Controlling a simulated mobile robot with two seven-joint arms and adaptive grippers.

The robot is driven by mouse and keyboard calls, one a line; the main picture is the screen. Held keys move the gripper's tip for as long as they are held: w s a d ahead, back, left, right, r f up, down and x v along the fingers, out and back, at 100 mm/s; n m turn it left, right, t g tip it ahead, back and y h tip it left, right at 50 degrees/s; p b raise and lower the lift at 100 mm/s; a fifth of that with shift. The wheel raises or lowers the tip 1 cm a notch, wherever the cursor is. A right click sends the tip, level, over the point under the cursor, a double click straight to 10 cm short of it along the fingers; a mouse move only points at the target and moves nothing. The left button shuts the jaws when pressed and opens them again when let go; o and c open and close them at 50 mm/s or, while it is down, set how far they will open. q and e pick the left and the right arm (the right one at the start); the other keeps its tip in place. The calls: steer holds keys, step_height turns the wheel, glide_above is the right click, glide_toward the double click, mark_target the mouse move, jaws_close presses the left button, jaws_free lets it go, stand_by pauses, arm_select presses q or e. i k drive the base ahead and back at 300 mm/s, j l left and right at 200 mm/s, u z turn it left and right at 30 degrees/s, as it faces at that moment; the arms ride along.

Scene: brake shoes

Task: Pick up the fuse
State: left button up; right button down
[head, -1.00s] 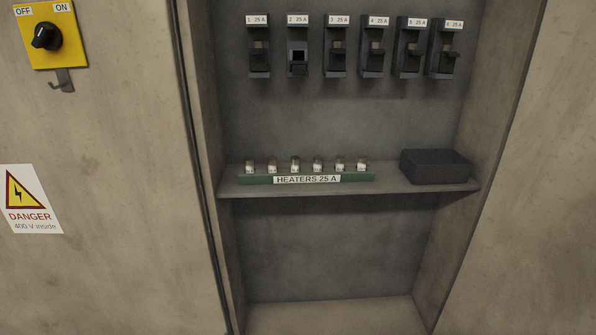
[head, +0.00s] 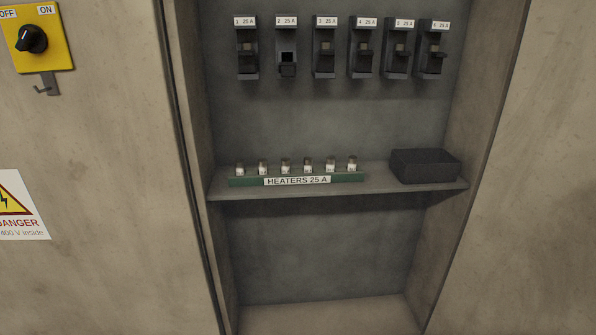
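The leftmost fuse (head: 240,170) and the rightmost fuse (head: 352,164) stand at the rack's two ends. The rack's label reads "HEATERS 25 A". Above, a row of numbered black fuse holders is on the back wall. Neither of my grippers shows in the view.
A black box (head: 424,166) sits on the shelf's right end. The shelf (head: 380,188) lies in a recess with side walls. At left are a yellow switch panel (head: 62,55) with a black knob, a small hook (head: 48,87) below it, and a danger sign (head: 20,205).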

mark_target(285, 161)
steer(key=i+j+z, duration=0.1)
steer(key=j, duration=0.2)
steer(key=i+j+z, duration=0.1)
steer(key=j, duration=0.25)
steer(key=i+j+z, duration=0.25)
steer(key=j, duration=0.4)
